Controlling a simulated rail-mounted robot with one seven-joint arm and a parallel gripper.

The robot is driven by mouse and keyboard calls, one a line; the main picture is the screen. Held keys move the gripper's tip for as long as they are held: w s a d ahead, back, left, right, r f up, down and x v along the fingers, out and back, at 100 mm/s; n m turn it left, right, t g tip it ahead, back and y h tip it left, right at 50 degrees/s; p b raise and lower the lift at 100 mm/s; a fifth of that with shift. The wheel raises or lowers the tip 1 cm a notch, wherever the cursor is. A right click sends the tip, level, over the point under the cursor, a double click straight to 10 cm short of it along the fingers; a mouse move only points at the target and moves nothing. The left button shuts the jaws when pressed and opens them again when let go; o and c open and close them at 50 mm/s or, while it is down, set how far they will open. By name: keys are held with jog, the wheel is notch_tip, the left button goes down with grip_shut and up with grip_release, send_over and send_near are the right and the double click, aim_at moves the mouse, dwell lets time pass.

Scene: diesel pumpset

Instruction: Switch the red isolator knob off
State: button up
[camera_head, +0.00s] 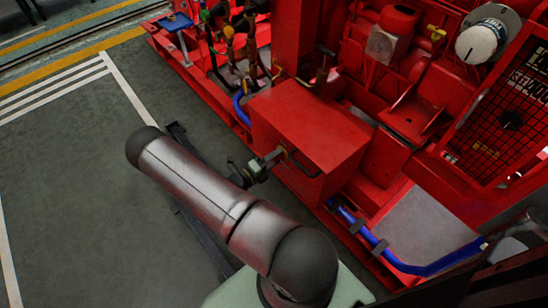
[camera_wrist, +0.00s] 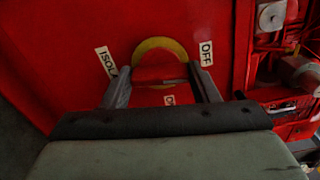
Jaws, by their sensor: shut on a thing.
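The red isolator knob (camera_wrist: 160,74) sits in front of a yellow round plate (camera_wrist: 158,46) on a red panel in the wrist view. My gripper (camera_wrist: 162,84) has one finger on each side of the knob and is shut on it. An "OFF" label (camera_wrist: 206,53) is at the upper right of the plate, and a label starting "ISOL" (camera_wrist: 106,62) is at its left.
Blue hoses (camera_head: 430,268) run low beside the red box. The red pumpset, with a mesh guard (camera_head: 510,118) and a white round part (camera_head: 480,42), fills the right and back. Open grey floor (camera_head: 75,200) with white lines lies to the left.

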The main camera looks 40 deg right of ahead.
jog(key=shift+n, duration=0.5)
jog(key=o, duration=1)
jog(key=a+p, duration=0.2)
jog(key=a, duration=1.5)
jog(key=shift+a, duration=0.25)
